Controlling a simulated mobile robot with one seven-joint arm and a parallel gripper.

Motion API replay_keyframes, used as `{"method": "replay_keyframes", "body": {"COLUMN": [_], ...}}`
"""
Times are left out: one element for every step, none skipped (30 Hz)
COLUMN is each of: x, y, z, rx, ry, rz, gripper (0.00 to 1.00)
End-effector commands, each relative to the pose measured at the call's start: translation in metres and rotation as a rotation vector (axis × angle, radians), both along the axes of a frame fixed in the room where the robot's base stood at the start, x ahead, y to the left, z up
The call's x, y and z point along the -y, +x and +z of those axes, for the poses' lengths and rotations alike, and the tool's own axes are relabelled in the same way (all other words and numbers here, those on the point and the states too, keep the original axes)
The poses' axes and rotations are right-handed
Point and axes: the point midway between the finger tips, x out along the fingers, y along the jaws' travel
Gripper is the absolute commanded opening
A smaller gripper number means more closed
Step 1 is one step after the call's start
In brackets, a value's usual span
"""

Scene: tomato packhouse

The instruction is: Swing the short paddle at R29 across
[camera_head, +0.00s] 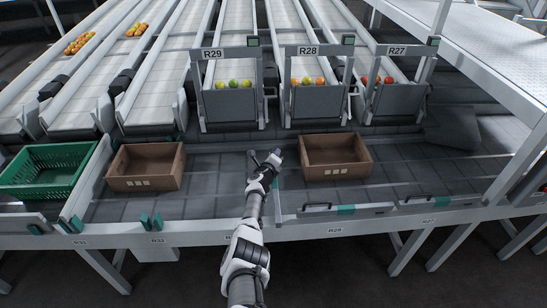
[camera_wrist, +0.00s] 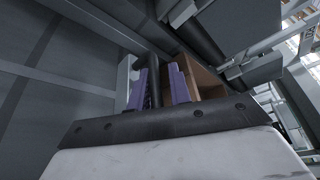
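The R29 sign (camera_head: 213,54) is on the frame over a grey chute bin (camera_head: 229,105) holding green and orange tomatoes. My gripper (camera_head: 272,157) reaches over the dark belt below this bin, left of the right-hand brown crate. A thin pale upright edge (camera_head: 278,200) stands at the belt's front beside my arm; I cannot tell whether it is the short paddle. In the wrist view my two purple fingers (camera_wrist: 160,88) are apart, with a dark rod (camera_wrist: 154,72) showing between them. Whether they grip it is unclear. My arm hides part of the front rail.
Brown crates stand on the belt to the left (camera_head: 145,182) and right (camera_head: 335,170) of my gripper. A green crate (camera_head: 42,188) is at far left. Black handles (camera_head: 318,206) sit along the front rail at R28 and R27.

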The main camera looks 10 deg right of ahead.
Motion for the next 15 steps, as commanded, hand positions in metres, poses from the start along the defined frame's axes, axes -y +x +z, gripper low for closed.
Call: {"method": "replay_keyframes", "body": {"x": [-0.001,-0.002,-0.003,-0.005,-0.006,-0.008,-0.01,-0.011,-0.014,-0.015,-0.016,-0.021,-0.024,-0.026,-0.027], "y": [0.0,-0.001,-0.002,-0.003,-0.005,-0.008,-0.01,-0.014,-0.018,-0.022,-0.026,-0.032,-0.036,-0.041,-0.047], "z": [0.001,0.002,0.003,0.003,0.004,0.006,0.007,0.008,0.01,0.012,0.013,0.014,0.016,0.017,0.019], "rx": [-0.001,0.0,-0.001,-0.001,-0.002,0.0,0.0,0.0,-0.001,-0.001,-0.002,-0.002,-0.001,-0.002,-0.002], "ry": [0.0,-0.001,0.0,0.0,0.001,0.001,0.002,0.001,0.0,-0.002,-0.003,0.0,0.001,0.0,-0.001], "rz": [0.002,0.002,0.003,0.004,0.005,0.004,0.004,0.004,0.004,0.004,0.004,0.006,0.006,0.006,0.005], "gripper": [0.2,0.2,0.2,0.2,0.2,0.2,0.2,0.2,0.2,0.2,0.2,0.2,0.2,0.2,0.2]}}
